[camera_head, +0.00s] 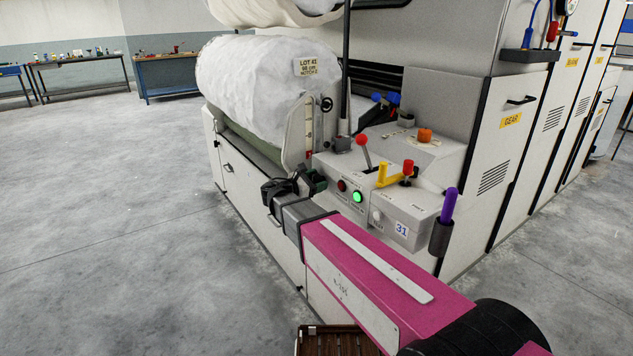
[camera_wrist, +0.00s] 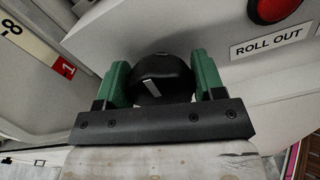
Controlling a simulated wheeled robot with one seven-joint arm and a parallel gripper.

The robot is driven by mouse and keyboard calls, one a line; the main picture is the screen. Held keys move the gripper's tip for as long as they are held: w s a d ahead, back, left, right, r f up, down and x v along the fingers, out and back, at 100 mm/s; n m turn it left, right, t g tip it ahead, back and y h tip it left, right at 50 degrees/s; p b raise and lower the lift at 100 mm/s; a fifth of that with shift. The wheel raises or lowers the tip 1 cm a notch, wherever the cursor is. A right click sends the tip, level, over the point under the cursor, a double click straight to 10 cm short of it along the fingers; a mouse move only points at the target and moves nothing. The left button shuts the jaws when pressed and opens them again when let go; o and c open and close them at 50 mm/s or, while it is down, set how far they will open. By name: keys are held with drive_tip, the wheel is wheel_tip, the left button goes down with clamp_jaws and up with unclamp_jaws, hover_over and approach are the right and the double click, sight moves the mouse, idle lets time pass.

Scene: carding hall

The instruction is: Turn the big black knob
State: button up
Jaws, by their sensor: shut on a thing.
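The big black knob (camera_wrist: 166,88) shows in the wrist view, on a light grey panel, with a short white mark on its face. My gripper (camera_wrist: 161,75) is shut on it, with one green finger on each side. In the head view my gripper (camera_head: 297,186) is at the left end of the machine's control panel, below the white roll. It covers the knob there, and I cannot make the knob out in that view.
Right of my gripper are a red button (camera_head: 342,185), a lit green button (camera_head: 358,197), a red-tipped lever (camera_head: 362,141) and a yellow handle (camera_head: 391,176). A "ROLL OUT" label (camera_wrist: 271,42) is near the knob. A brown slatted crate (camera_head: 335,341) stands on the floor below my arm.

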drive_tip(key=o, duration=0.9)
drive_tip(key=v, duration=1.1)
drive_tip(key=shift+d, duration=0.1)
